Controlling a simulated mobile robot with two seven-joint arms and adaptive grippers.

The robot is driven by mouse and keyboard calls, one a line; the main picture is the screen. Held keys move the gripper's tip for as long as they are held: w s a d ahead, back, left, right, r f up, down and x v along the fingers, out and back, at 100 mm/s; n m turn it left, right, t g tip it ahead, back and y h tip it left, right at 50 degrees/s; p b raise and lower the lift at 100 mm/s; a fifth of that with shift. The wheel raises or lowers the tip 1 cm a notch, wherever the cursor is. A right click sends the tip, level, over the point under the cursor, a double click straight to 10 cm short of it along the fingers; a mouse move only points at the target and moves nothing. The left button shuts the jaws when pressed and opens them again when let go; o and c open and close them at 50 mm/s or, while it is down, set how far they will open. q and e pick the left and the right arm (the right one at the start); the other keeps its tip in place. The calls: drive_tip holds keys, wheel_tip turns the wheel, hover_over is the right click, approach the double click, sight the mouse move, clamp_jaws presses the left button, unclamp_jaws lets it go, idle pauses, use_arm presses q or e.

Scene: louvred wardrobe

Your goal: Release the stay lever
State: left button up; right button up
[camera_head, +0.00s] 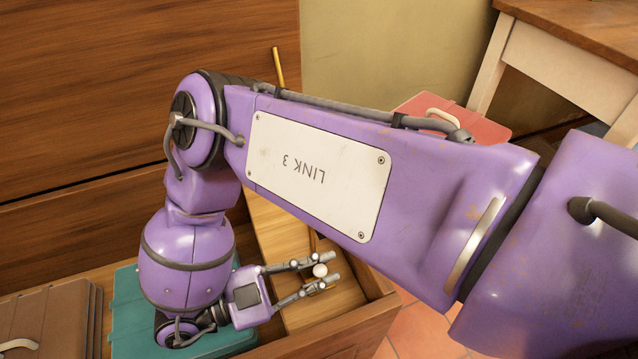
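My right gripper (331,270) is at the lower middle, over a light wooden surface, its two grey fingers pointing right. A small pale round knob (320,270) shows between the fingers near their tips. The fingers look apart, with a little room around the knob; contact cannot be made out. A thin brass-coloured rod (279,68) stands at the top against the wooden panel and runs down behind my purple arm. Whether the rod and knob form one stay lever is hidden by the arm. My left gripper is not in view.
A teal case (125,310) lies under my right wrist, and brown cases (60,320) lie at the lower left. A red case (480,128) and a wooden table (580,25) are at the upper right. A wooden front edge (345,325) borders the tiled floor (420,335).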

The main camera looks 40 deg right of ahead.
clamp_jaws()
drive_tip(key=shift+w+r+n+p, duration=0.1)
drive_tip(key=shift+w+n+p, duration=0.1)
drive_tip(key=shift+n+p, duration=0.4)
drive_tip(key=o, duration=0.5)
unclamp_jaws()
drive_tip(key=shift+v, duration=3.75)
